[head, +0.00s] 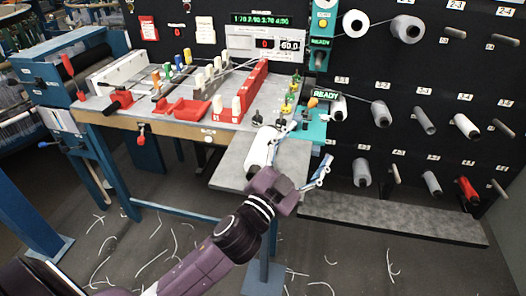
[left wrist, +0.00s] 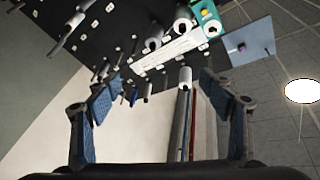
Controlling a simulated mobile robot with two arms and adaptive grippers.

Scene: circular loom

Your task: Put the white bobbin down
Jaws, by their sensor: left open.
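A white bobbin (head: 261,147) is on the grey side plate (head: 232,172) at the front right of the bench, leaning in the head view. My left gripper (head: 303,152) is just right of this bobbin, its blue fingers spread, with nothing visible between them. The bobbin's lower end is partly hidden behind my gripper. In the left wrist view, my left gripper (left wrist: 158,92) has its fingers wide apart, and white bobbins (left wrist: 185,76) show farther off beyond them. My right gripper is not in view.
A black peg wall (head: 430,90) holds white and grey bobbins and a red one (head: 467,189). A grey ledge (head: 390,218) runs below it. The bench carries a red tray (head: 186,112) and several coloured pegs. A teal unit (head: 312,128) reads READY. Thread scraps lie on the floor.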

